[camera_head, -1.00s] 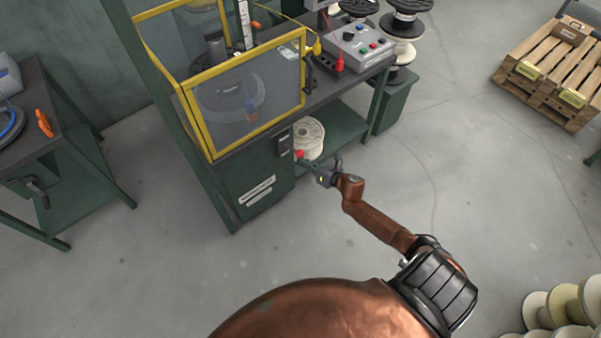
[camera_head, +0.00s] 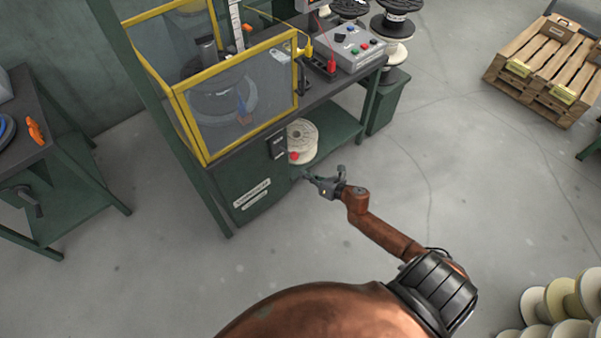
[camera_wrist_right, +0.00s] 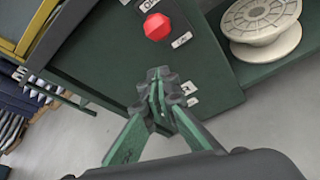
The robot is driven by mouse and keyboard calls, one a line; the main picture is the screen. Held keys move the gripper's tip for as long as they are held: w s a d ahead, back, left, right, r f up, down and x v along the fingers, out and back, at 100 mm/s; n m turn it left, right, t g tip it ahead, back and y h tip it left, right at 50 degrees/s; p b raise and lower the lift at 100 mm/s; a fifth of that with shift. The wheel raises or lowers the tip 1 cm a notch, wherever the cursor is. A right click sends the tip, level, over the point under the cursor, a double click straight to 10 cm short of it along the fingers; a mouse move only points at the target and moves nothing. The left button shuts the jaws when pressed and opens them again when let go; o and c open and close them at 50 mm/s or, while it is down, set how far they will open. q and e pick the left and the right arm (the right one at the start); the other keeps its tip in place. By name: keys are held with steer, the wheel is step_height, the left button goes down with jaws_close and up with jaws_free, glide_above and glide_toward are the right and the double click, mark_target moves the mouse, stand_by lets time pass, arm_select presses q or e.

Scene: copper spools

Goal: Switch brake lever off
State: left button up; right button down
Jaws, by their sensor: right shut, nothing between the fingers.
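The brake lever shows as a red knob (camera_head: 294,156) at the right edge of the green cabinet front, below the yellow-framed guard. In the right wrist view the red knob (camera_wrist_right: 157,27) stands out from the dark green panel, between a small label above it and another at its lower right; their lettering is hard to read. The knob hides its lever arm. My right gripper (camera_head: 308,178) is in front of the cabinet, just below and right of the knob, apart from it. In the wrist view its fingertips (camera_wrist_right: 160,92) are together and empty, below the knob. My left gripper is out of view.
A cream spool (camera_head: 302,141) sits on the lower shelf right of the panel. The yellow guard frame (camera_head: 240,95) and bench are above. A control box (camera_head: 350,48) stands on the bench. A pallet (camera_head: 545,65) is far right.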

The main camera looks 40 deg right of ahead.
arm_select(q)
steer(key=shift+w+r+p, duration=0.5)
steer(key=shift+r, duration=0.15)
arm_select(e)
steer(key=s+r, duration=0.2)
steer(key=s, duration=0.1)
steer(key=shift+s+d+r, duration=0.3)
steer(key=shift+d+r, duration=0.05)
steer(key=shift+r, duration=0.05)
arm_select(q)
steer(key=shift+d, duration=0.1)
